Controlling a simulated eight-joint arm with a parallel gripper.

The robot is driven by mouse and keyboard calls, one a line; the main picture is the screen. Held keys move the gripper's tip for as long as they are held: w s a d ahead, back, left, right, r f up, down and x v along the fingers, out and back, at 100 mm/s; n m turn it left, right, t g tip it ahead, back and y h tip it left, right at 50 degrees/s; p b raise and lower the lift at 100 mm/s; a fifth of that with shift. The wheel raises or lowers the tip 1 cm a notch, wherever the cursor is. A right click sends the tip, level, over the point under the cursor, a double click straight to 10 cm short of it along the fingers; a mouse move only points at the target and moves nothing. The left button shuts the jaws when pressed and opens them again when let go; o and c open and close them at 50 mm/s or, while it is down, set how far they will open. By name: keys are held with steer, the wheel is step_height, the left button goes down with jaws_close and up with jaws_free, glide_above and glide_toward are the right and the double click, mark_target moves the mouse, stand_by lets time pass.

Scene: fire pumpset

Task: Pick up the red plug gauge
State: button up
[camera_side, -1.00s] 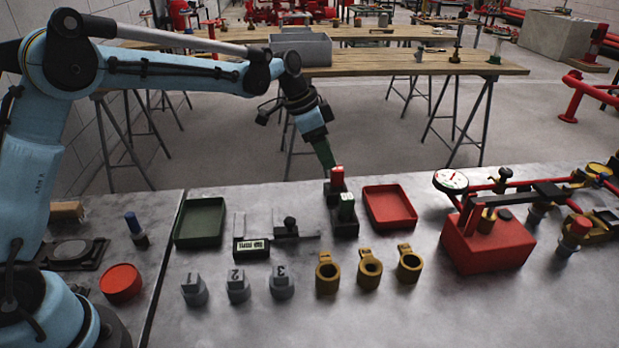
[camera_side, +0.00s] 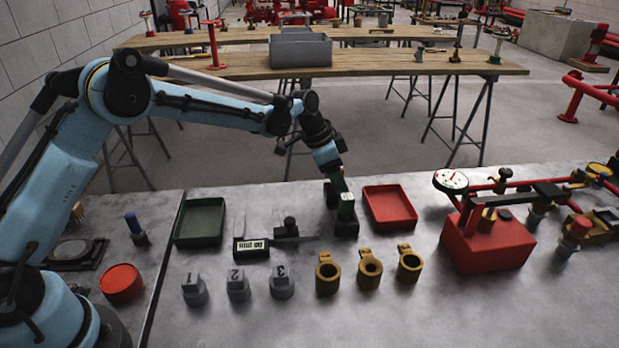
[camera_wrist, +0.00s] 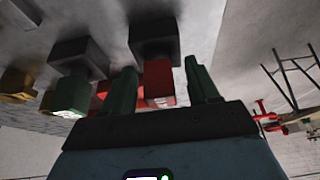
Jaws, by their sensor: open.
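The red plug gauge (camera_wrist: 159,82) stands in a dark block (camera_wrist: 153,40) in the wrist view. My gripper (camera_wrist: 159,68) is open, with one green finger on each side of the red gauge; I cannot tell whether either finger touches it. In the side view my gripper (camera_side: 337,187) reaches down at the dark holders and hides the red gauge. The green plug gauge (camera_side: 346,207) stands in its own dark block (camera_side: 346,229) just in front, and it also shows left of the fingers in the wrist view (camera_wrist: 71,93).
A red tray (camera_side: 390,209) lies right of the holders and a green tray (camera_side: 200,222) to the left. A caliper-like tool (camera_side: 287,229) lies close left. Brass ringed parts (camera_side: 369,270) and numbered grey pieces (camera_side: 238,287) stand in front. A red box (camera_side: 487,244) stands further right.

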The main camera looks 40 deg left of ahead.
steer(key=shift+c, duration=0.4)
jaws_close()
steer(key=shift+r, duration=0.1)
steer(key=shift+r, duration=0.45)
steer(key=r, duration=0.3)
steer(key=shift+s+d+r, duration=0.15)
steer(key=shift+d+r, duration=0.1)
steer(key=s+d+r, duration=0.6)
steer(key=s+d, duration=0.1)
steer(key=d, duration=0.2)
steer(key=s+d+f, duration=0.1)
steer(key=s+d, duration=0.2)
steer(key=s, duration=1.1)
steer(key=shift+f, duration=0.4)
